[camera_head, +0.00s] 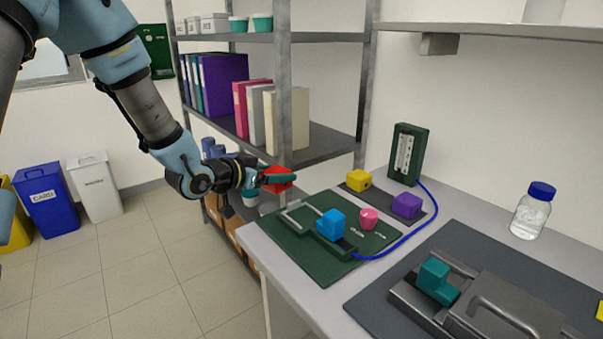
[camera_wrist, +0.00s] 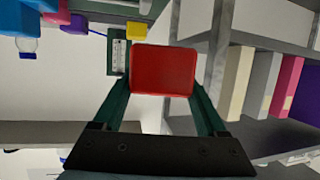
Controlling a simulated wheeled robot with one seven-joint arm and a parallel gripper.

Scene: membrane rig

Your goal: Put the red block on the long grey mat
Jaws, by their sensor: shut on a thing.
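The red block (camera_head: 278,179) is held between the green fingers of my gripper (camera_head: 278,178), in the air near the shelf post and just beyond the back left of the green board. The wrist view shows the red block (camera_wrist: 163,70) clamped between both fingers of my gripper (camera_wrist: 163,88). A long, narrow dark grey mat (camera_head: 380,199) lies at the back of the bench, right of my gripper. A yellow block (camera_head: 358,181) stands at its far left end and a purple block (camera_head: 407,205) at its right end. Bare mat shows between them.
The green board (camera_head: 290,237) carries a grey frame, a blue block (camera_head: 331,224) and a pink piece (camera_head: 369,218). A blue cable joins it to an upright gauge (camera_head: 405,153). A larger grey mat (camera_head: 470,246) bears a metal rig. A bottle (camera_head: 532,210) stands behind it.

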